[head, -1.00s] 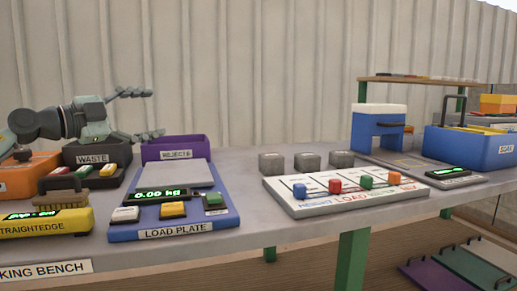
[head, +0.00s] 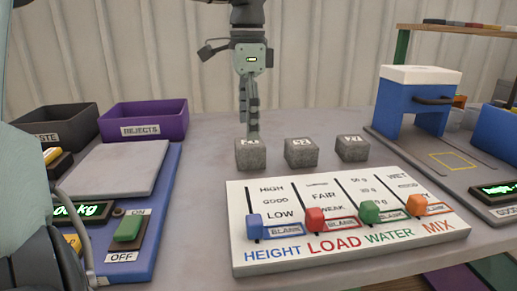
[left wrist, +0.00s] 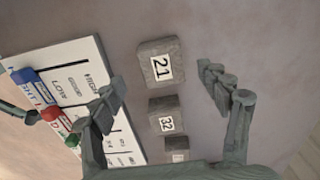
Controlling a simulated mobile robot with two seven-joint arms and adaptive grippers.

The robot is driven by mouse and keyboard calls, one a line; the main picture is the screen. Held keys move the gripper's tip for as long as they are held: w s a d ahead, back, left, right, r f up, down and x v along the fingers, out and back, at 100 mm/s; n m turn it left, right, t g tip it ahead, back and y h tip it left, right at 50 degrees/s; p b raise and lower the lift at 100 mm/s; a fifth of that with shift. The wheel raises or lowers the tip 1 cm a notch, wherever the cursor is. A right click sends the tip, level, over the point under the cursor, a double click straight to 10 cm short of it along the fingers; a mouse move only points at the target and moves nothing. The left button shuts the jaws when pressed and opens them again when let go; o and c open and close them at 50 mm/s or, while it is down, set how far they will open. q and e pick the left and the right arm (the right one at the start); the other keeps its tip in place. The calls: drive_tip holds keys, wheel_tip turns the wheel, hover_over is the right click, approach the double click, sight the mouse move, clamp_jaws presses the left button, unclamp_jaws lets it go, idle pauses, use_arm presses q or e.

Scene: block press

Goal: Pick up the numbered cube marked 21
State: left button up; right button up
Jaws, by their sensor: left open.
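The grey cube marked 21 (left wrist: 152,50) lies between and just ahead of my left gripper's spread fingertips in the left wrist view (left wrist: 161,80). In the head view this is the leftmost cube (head: 250,158) of a row of three. My left gripper (head: 252,128) points down over it, open and empty, its tips at or just behind the cube's top edge. I cannot tell whether they touch. The cube marked 32 (left wrist: 166,115) sits beside it, also in the head view (head: 301,155). The third cube (head: 352,151) has a label too small to read. My right gripper is not in view.
A white slider board (head: 345,240) with coloured knobs lies in front of the cubes. A purple rejects bin (head: 140,123) and a blue load plate (head: 165,215) are at the left. A blue press (head: 408,105) stands at the right. The bench around the cubes' left side is clear.

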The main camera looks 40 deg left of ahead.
sight(250, 143)
use_arm(q)
wheel_tip(250, 143, down, 6)
drive_tip(key=shift+w+r+p, duration=0.15)
drive_tip(key=shift+r+p, duration=0.05)
drive_tip(key=shift+p, duration=0.1)
drive_tip(key=shift+r, duration=0.1)
drive_tip(key=c, duration=1.7)
drive_tip(key=shift+o, duration=0.2)
